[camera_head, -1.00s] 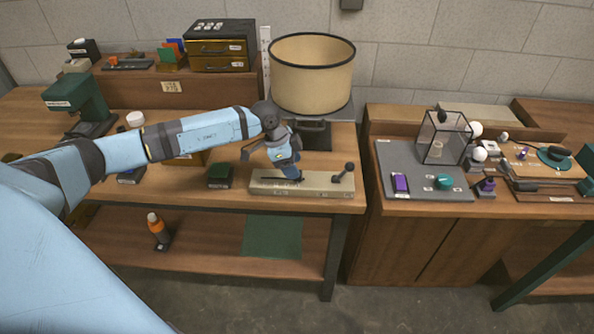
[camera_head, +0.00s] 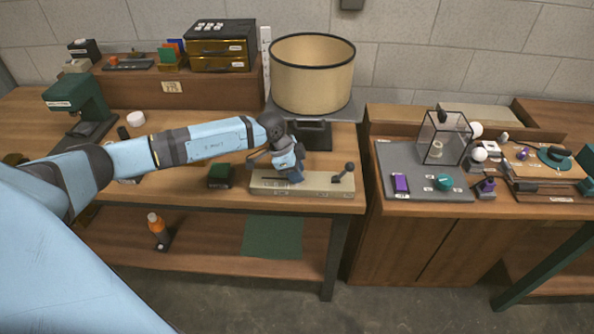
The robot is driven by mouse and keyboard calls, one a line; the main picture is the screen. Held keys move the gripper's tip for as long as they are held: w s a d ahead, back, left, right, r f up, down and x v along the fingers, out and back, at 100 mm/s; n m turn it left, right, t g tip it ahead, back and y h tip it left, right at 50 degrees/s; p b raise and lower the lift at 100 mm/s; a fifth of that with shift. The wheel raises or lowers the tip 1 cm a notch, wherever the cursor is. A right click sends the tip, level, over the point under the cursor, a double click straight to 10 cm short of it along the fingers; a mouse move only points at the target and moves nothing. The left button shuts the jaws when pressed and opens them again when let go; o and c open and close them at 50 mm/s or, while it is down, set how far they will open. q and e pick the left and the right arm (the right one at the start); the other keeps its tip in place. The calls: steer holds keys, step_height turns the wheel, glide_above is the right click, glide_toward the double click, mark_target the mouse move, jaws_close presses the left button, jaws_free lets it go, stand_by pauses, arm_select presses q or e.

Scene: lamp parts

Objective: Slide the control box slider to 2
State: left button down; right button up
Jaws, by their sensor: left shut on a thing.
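The control box (camera_head: 318,189) is a long, flat beige box near the front edge of the left workbench. A dark lever with a round knob (camera_head: 348,168) stands at its right end. My left gripper (camera_head: 296,177) is over the middle of the box, pointing down at the slider slot. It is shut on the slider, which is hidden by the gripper. The marks along the slot are too small to read. My right gripper is not in view.
A large beige lampshade (camera_head: 312,75) stands behind the box, with a black part (camera_head: 315,134) below it. A small dark green box (camera_head: 220,176) sits left of the control box. A second bench with a grey mat (camera_head: 399,160) is to the right.

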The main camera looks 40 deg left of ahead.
arm_select(q)
steer(key=shift+s+a+r+p, duration=0.1)
steer(key=shift+s+a+p, duration=0.25)
steer(key=shift+a, duration=0.2)
steer(key=shift+s+a+r+p, duration=0.1)
steer(key=shift+s+a+p, duration=0.25)
steer(key=shift+a, duration=0.2)
steer(key=shift+s+a+f, duration=0.1)
steer(key=shift+a+f, duration=0.05)
steer(key=c, duration=0.8)
jaws_free()
steer(key=shift+c, duration=0.2)
steer(key=v, duration=1.3)
steer(key=shift+r+b, duration=0.3)
steer(key=shift+s, duration=0.15)
